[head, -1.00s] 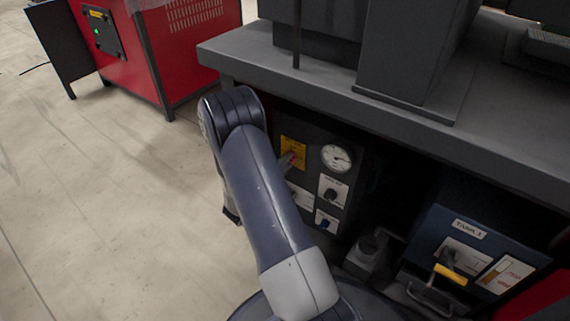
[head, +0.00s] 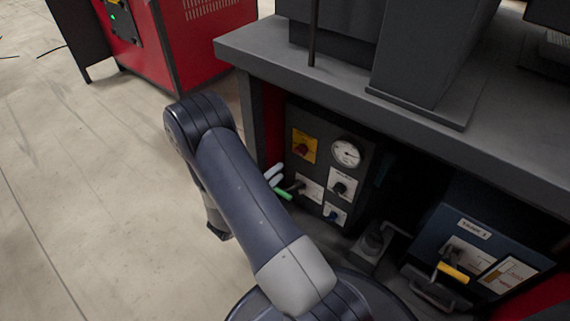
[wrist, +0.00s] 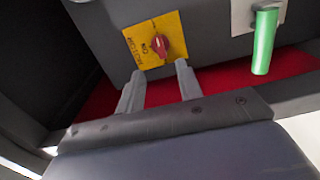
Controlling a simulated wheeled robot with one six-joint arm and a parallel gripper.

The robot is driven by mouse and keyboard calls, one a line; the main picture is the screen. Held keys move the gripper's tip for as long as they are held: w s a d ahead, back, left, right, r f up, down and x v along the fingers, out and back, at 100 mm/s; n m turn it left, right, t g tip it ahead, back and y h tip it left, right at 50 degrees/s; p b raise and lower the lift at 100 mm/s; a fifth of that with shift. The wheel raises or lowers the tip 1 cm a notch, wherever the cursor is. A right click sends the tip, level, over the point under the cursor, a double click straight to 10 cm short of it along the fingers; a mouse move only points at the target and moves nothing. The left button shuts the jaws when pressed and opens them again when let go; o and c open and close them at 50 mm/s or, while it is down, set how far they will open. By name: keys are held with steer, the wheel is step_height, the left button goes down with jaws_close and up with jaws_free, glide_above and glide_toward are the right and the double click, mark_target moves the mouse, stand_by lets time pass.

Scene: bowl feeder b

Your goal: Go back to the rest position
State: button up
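My gripper (head: 277,173) shows in the head view as two pale grey fingers just left of the dark control panel (head: 322,184), partly hidden behind my arm. In the wrist view my gripper (wrist: 160,69) has its two fingers spread apart with nothing between them. Beyond the fingertips is a yellow plate (wrist: 139,42) with a red rotary knob (wrist: 160,45). The knob looks clear of the fingers. In the head view the same yellow plate (head: 312,144) is at the panel's upper left, with the red knob (head: 302,149).
A green handle (wrist: 264,42) sticks out right of the yellow plate; it also shows in the head view (head: 283,193). A gauge (head: 346,153) and dark knobs are beside it. The grey bench top (head: 260,48) overhangs the panel. Open floor (head: 95,190) lies left.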

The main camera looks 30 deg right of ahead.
mark_target(299, 153)
steer(key=shift+s+a, duration=0.25)
steer(key=shift+a, duration=0.3)
steer(key=shift+d, duration=0.1)
steer(key=b+x, duration=0.2)
steer(key=x, duration=0.8)
steer(key=shift+w+d+b, duration=0.25)
steer(key=shift+d+b, duration=0.05)
steer(key=shift+b, duration=0.1)
steer(key=shift+a, duration=0.1)
